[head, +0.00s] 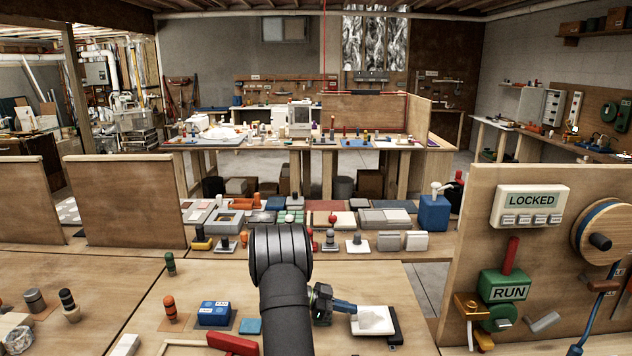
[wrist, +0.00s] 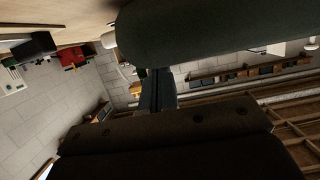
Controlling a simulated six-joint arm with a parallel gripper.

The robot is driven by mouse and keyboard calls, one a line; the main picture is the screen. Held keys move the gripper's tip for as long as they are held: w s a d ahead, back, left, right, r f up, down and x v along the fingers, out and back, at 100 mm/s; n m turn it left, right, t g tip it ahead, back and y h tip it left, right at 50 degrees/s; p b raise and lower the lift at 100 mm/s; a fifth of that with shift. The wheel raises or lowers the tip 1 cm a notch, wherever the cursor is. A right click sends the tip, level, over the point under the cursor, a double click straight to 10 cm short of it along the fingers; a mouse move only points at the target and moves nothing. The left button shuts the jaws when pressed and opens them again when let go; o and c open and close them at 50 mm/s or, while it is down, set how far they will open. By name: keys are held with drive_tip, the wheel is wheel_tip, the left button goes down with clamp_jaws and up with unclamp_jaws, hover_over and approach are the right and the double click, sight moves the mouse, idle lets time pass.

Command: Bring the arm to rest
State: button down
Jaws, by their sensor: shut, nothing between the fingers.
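My gripper (head: 346,306) is in the lower middle of the head view, to the right of my dark arm. Its bluish fingers point right and are shut, with nothing held. A white block on a dark base (head: 374,320) shows just beyond the fingertips; I cannot tell how far above it they are. In the wrist view my gripper (wrist: 157,90) shows as narrow, closed fingers between large dark parts.
A blue two-button box (head: 214,313) and an orange-and-black peg (head: 170,309) stand on the bench left of my arm. A panel with a LOCKED display (head: 531,206) and a green RUN box (head: 507,286) stands at right. Crowded blocks lie behind my arm.

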drive_tip(key=v, duration=0.3)
drive_tip(key=f+v, duration=0.1)
drive_tip(key=v, duration=0.2)
drive_tip(key=f+v, duration=0.1)
drive_tip(key=v, duration=0.2)
drive_tip(key=shift+a, duration=0.35)
drive_tip(key=x, duration=0.3)
drive_tip(key=r+x, duration=0.1)
drive_tip(key=x, duration=0.5)
drive_tip(key=shift+d+r, duration=0.35)
drive_tip(key=shift+r, duration=0.05)
drive_tip(key=d+r+y, duration=0.1)
drive_tip(key=d+r, duration=0.8)
drive_tip(key=r, duration=0.1)
drive_tip(key=v, duration=0.7)
drive_tip(key=shift+a+r, duration=0.25)
